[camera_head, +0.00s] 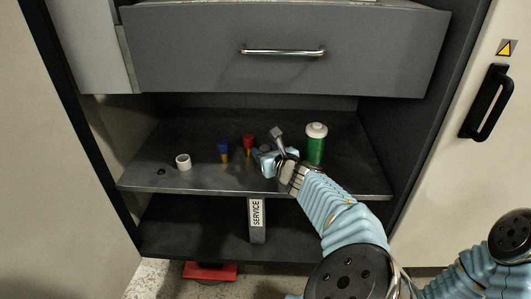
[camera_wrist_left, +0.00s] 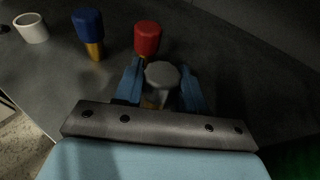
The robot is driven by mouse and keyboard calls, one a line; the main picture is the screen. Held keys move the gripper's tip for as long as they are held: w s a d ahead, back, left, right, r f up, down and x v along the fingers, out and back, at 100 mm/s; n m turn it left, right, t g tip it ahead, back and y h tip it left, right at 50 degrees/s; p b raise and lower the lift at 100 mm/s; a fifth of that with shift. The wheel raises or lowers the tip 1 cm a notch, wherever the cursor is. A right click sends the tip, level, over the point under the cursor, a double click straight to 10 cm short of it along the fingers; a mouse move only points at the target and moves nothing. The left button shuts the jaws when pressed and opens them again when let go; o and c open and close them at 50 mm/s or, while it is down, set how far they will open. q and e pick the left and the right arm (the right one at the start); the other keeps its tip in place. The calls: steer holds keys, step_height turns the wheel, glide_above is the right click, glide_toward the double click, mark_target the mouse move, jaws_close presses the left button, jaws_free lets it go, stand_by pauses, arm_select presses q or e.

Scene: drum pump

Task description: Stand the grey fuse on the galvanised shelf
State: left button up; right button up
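The grey fuse (camera_wrist_left: 162,75) shows in the left wrist view, its grey cap between the two blue fingers of my left gripper (camera_wrist_left: 161,88). Both fingers lie close against the cap, and the gripper looks shut on it. A little of a brass-coloured body shows below the cap; its lower end is hidden. In the head view my left gripper (camera_head: 276,154) is low over the dark metal shelf (camera_head: 215,178), right of the red fuse. Whether the fuse touches the shelf cannot be told. My right gripper is out of view.
A red fuse (camera_head: 249,141) and a blue fuse (camera_head: 223,149) stand left of the gripper. A white cup-like ring (camera_head: 183,162) is farther left. A green jar with a white lid (camera_head: 316,146) stands to the right. A drawer (camera_head: 285,55) overhangs the shelf.

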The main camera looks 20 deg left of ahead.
arm_select(q)
steer(key=o, duration=0.4)
steer(key=shift+r, duration=0.25)
steer(key=p+v, duration=0.3)
steer(key=v, duration=0.8)
steer(key=shift+s, duration=0.1)
steer(key=shift+s+d, duration=0.3)
